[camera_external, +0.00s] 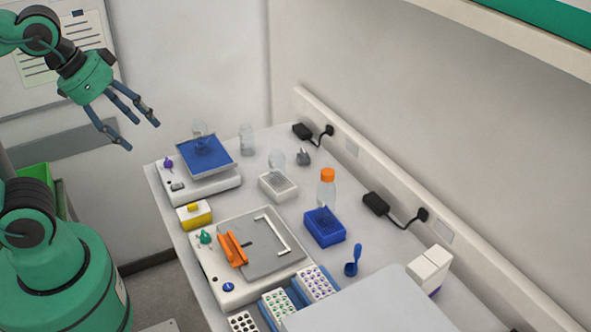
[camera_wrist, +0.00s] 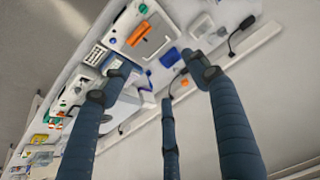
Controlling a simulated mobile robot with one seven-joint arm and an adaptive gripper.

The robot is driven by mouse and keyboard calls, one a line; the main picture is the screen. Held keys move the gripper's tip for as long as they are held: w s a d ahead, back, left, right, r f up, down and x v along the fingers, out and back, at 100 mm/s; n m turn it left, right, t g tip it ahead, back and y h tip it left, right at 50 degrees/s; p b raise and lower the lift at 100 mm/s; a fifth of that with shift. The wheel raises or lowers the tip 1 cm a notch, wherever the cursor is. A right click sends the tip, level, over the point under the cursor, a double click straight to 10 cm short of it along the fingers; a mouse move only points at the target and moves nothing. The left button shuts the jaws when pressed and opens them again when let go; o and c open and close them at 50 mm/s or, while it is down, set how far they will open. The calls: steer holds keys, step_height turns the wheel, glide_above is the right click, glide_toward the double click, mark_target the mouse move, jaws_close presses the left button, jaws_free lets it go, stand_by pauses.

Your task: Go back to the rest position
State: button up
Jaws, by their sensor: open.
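My gripper (camera_external: 139,128) is at the upper left of the external view, raised in the air beside the far left end of the bench. Its blue fingers are spread open and point down to the right, with nothing between them. In the wrist view my gripper (camera_wrist: 168,85) also shows open and empty, with the bench in the distance beyond the fingers. The fingers touch nothing. My green arm comes in from the left edge of the external view.
The bench (camera_external: 196,229) holds a blue-topped device (camera_external: 207,154), a grey-plated device (camera_external: 262,262) with an orange handle, a blue rack (camera_external: 325,227), an orange-capped bottle (camera_external: 327,190) and tube racks (camera_external: 314,283). A wall (camera_external: 190,60) stands behind my gripper. The air above the bench is clear.

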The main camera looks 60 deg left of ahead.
step_height(320, 180, down, 9)
steer(key=b, duration=0.7)
steer(key=shift+b, duration=0.35)
